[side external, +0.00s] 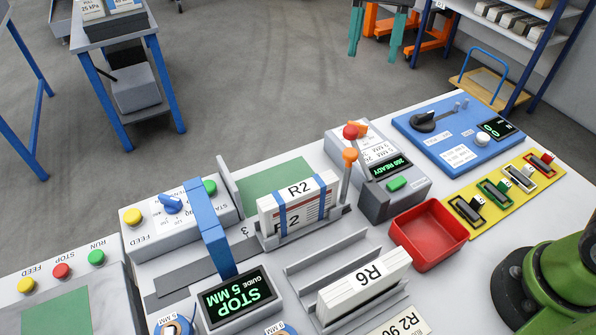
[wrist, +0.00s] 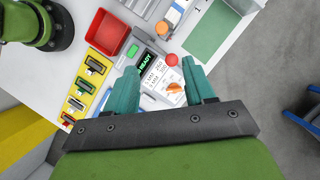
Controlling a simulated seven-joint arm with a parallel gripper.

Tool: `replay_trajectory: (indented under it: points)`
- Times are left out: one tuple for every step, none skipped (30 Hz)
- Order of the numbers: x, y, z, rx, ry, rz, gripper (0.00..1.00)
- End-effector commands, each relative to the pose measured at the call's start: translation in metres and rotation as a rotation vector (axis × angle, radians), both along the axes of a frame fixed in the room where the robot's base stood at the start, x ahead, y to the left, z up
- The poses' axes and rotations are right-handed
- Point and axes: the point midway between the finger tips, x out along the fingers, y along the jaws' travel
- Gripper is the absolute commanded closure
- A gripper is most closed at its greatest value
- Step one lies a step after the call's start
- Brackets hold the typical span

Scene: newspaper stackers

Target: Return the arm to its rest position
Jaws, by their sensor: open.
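My gripper (wrist: 160,66) shows in the wrist view as two teal fingers, spread wide apart with nothing between them. Below them in that view is the grey control box with a green READY display (wrist: 146,60), a red ball knob (wrist: 171,60) and printed labels. In the side view the teal fingertips of my gripper (side external: 373,56) hang at the top edge, pointing down, above and beyond the bench. They look clear of everything on it. The rest of my gripper is out of that picture.
The bench carries the control box (side external: 378,178), a red tray (side external: 427,236), a blue panel (side external: 440,135), yellow clamp strip (side external: 500,190), strapped R2 bundle (side external: 300,205), R6 bundle (side external: 365,285) and blue arch (side external: 210,235). A blue-legged cart (side external: 120,75) and shelf (side external: 520,30) stand beyond open floor.

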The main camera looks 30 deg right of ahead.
Motion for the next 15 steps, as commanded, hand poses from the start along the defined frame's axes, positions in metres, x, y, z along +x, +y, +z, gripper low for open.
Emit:
replay_trajectory:
  points:
    - [0.0006, -0.0003, 0.0013, 0.001, -0.001, 0.000, 0.46]
    - [0.0008, -0.0005, 0.0019, 0.001, -0.001, 0.000, 0.46]
    - [0.0009, -0.0006, 0.0022, 0.001, 0.000, 0.000, 0.46]
    - [0.0008, -0.0005, 0.0023, 0.001, 0.000, 0.000, 0.46]
    - [0.0007, -0.0006, 0.0022, 0.001, 0.000, 0.000, 0.46]
    - [0.0007, -0.0005, 0.0021, 0.001, 0.001, 0.000, 0.46]
    - [0.0008, -0.0005, 0.0021, 0.001, 0.001, 0.000, 0.46]
    - [0.0007, -0.0004, 0.0021, 0.001, 0.001, 0.000, 0.46]
    - [0.0007, -0.0004, 0.0021, 0.001, 0.001, 0.000, 0.46]
    - [0.0006, -0.0004, 0.0020, 0.001, 0.001, 0.000, 0.46]
    - [0.0009, -0.0006, 0.0018, 0.001, -0.002, 0.003, 0.46]
    - [0.0022, -0.0014, 0.0012, -0.002, -0.011, 0.009, 0.46]
    - [0.0040, -0.0022, 0.0004, -0.004, -0.023, 0.017, 0.46]
    - [0.0064, -0.0033, -0.0011, -0.007, -0.039, 0.029, 0.46]
    - [0.0085, -0.0052, -0.0073, -0.011, -0.052, 0.050, 0.46]
